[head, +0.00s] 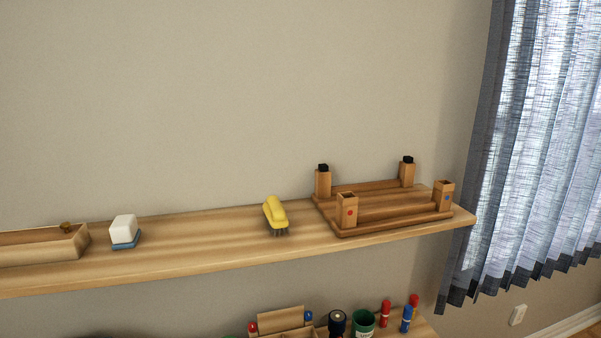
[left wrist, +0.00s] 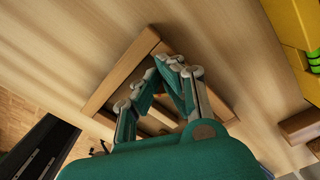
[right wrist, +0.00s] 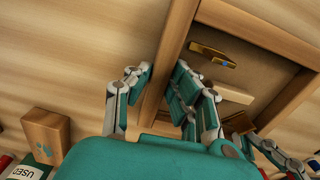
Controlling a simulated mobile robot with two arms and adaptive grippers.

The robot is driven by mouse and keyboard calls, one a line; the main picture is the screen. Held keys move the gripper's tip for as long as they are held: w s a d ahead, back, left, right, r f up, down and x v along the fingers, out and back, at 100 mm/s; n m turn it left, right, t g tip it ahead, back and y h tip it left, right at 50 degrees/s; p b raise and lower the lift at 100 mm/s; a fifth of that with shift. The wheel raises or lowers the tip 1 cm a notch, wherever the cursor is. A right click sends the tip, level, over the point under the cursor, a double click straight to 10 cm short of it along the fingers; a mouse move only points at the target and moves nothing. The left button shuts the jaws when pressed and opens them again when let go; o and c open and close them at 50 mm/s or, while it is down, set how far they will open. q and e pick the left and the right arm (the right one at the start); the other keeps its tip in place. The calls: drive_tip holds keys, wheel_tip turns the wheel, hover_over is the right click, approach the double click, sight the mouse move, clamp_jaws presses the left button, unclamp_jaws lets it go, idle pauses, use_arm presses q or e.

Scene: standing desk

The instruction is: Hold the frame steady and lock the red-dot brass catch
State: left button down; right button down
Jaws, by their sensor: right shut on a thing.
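My right gripper (right wrist: 160,78) is shut on the side bar of a wooden frame (right wrist: 172,55) in the right wrist view, with the bar between its fingers. A brass catch (right wrist: 212,55) lies inside that frame, near the top bar; I see no red dot on it. My left gripper (left wrist: 160,68) is over the wooden frame (left wrist: 115,80) in the left wrist view. Its fingertips lean close together, hiding part of the frame's inside; whether they hold anything is unclear. Neither gripper shows in the head view.
In the head view, a shelf (head: 190,248) bears a wooden stand (head: 400,225) with a red-dot post (head: 348,211), a yellow brush (head: 275,214) and a white block (head: 123,230). A wooden block (right wrist: 45,130) is left of the frame; a yellow object (left wrist: 295,25) is at right.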

use_arm(q)
drive_tip(key=shift+s+d, duration=0.3)
drive_tip(key=shift+d, duration=0.05)
idle(0.3)
drive_tip(key=shift+s+a+f, duration=0.1)
drive_tip(key=shift+s, duration=0.55)
drive_tip(key=shift+a, duration=0.15)
idle(0.3)
drive_tip(key=shift+a, duration=0.25)
wheel_tip(320, 180, up, 6)
drive_tip(key=shift+w, duration=0.2)
idle(0.3)
